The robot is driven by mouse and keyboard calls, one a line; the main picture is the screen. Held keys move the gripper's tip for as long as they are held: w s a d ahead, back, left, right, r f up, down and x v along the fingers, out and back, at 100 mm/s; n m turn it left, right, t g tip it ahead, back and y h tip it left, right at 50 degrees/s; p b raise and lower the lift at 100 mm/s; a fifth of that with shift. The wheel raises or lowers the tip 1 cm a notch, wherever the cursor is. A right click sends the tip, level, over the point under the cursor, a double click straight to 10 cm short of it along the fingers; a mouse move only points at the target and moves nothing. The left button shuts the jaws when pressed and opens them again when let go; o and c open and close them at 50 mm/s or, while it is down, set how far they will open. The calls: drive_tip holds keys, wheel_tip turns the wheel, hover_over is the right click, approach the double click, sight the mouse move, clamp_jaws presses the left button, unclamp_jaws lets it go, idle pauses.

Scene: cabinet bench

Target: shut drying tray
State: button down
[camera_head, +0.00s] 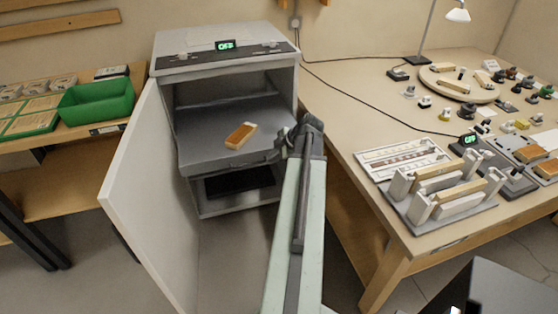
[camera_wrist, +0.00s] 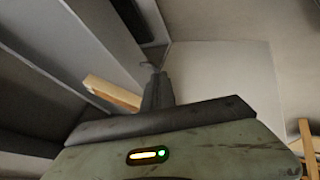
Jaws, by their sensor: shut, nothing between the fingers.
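The drying tray (camera_head: 205,152) is a grey shelf standing part-way out of the open white cabinet (camera_head: 225,60). An orange-and-wood block (camera_head: 241,135) lies on the tray, and a pale wooden block shows in the wrist view (camera_wrist: 112,92). My gripper (camera_head: 284,148) is at the right side of the tray, by its front right corner. Its shut fingers show in the wrist view (camera_wrist: 157,90), with nothing held. Whether they touch the tray is hard to tell. My arm hides part of the cabinet's right side.
The cabinet's white door (camera_head: 148,190) stands wide open on the left. A workbench (camera_head: 345,120) with racks and small parts is close on the right. A green bin (camera_head: 97,101) sits on the left shelf. The floor in front of the cabinet is mostly clear.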

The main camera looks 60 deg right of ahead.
sight(269, 152)
drive_tip(key=w+d, duration=0.1)
drive_tip(key=w+d+f, duration=0.1)
drive_tip(key=w, duration=0.1)
drive_tip(key=shift+w+f, duration=0.15)
drive_tip(key=shift+w+d, duration=0.3)
drive_tip(key=shift+w, duration=0.1)
